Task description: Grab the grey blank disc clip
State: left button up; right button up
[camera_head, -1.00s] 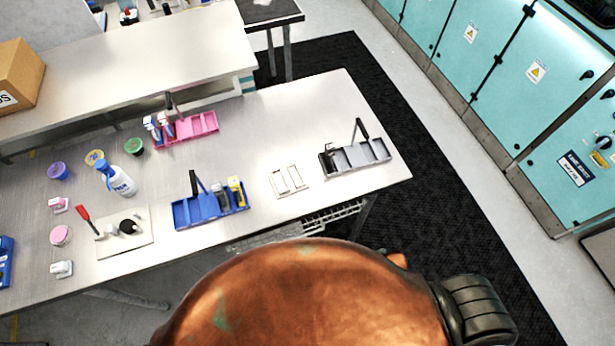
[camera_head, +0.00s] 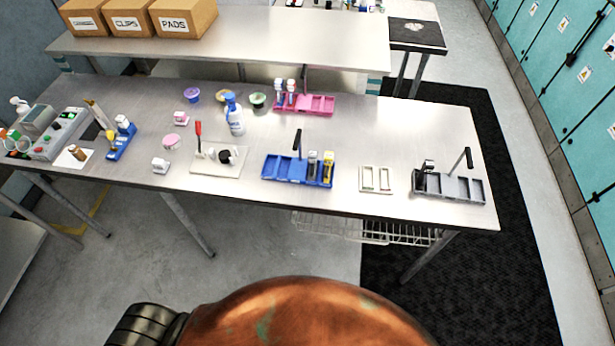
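I cannot tell for sure which item is the grey blank disc clip. A small whitish-grey block (camera_head: 160,165) lies at the front left of the metal table (camera_head: 330,140). A similar pink and white block (camera_head: 181,118) lies behind it. A grey compartment tray (camera_head: 465,190) with an upright black handle stands at the table's right end. A dark item (camera_head: 419,181) sits in its left compartment. Neither of my grippers is in view.
A blue tray (camera_head: 283,168) holds small modules. A white plate (camera_head: 379,180), a red-lever press (camera_head: 215,163), a pink tray (camera_head: 318,104), a white-blue bottle (camera_head: 235,118) and a control box (camera_head: 60,133) share the table. Boxes (camera_head: 182,18) stand on the rear bench.

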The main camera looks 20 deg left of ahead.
aim_at(313, 154)
jog(key=u, duration=1.1)
jog(key=i, duration=0.65)
jog(key=z, duration=0.5)
